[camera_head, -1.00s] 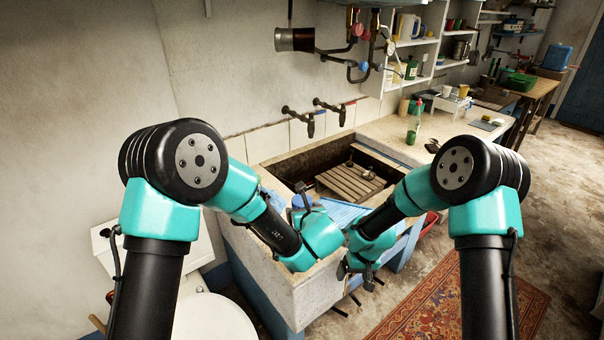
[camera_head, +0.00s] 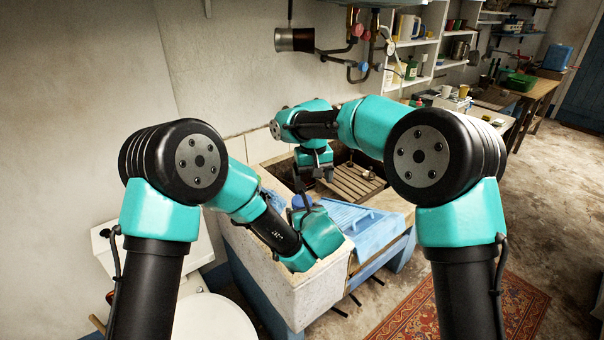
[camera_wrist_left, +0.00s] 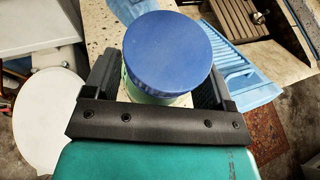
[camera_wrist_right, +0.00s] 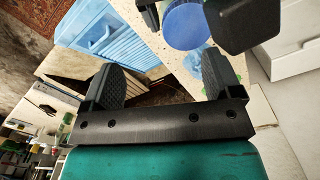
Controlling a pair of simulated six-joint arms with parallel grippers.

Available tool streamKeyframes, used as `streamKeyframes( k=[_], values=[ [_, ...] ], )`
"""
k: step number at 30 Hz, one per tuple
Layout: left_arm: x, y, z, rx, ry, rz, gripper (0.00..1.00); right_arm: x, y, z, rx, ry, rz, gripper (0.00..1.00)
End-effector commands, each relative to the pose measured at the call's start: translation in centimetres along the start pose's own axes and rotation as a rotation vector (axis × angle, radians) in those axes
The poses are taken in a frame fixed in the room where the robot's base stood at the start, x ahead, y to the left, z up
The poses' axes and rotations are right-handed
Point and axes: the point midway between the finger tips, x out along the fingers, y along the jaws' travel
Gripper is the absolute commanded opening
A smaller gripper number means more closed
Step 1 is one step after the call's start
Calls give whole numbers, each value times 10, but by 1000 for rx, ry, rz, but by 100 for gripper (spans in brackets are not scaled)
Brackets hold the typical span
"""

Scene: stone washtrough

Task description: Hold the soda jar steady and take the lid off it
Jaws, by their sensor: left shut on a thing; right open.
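The soda jar has a round blue lid (camera_wrist_left: 168,50) and a pale green body (camera_wrist_left: 150,97), mostly hidden below the lid. My left gripper (camera_wrist_left: 153,84) is shut on the jar body, one finger on each side, with the lid on above them. In the head view the lid (camera_head: 302,201) shows small beside my left gripper (camera_head: 301,208). My right gripper (camera_head: 318,174) is above the trough, behind the jar. In the right wrist view my right gripper (camera_wrist_right: 165,78) is open and empty, and the lid (camera_wrist_right: 185,25) is beyond its fingertips, apart from them.
A light blue ribbed board (camera_head: 360,232) lies on the trough front, right of the jar. A wooden slatted rack (camera_head: 352,183) is in the basin. The stone trough rim (camera_head: 318,295) is in front. A white round seat (camera_head: 213,320) stands at lower left.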

Motion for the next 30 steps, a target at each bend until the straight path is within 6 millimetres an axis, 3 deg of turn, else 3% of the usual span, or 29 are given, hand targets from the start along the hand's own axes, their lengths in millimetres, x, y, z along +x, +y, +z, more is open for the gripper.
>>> streamKeyframes(
  k=[3,6,17,23,30],
  values=[
    [0,0,1,-1,-1,0,11,-16,-23,1,-18,0,-12,84],
    [0,0,1,-1,-1,0,11,-22,-30,2,-24,-2,-17,84],
    [0,0,1,-1,-1,0,11,-22,-32,2,-25,-3,-18,84],
    [0,0,1,-1,-1,0,11,-13,-32,2,-25,-4,-18,84],
    [0,0,1,-1,-1,0,11,16,-33,3,-26,-5,-18,84]
  ],
)
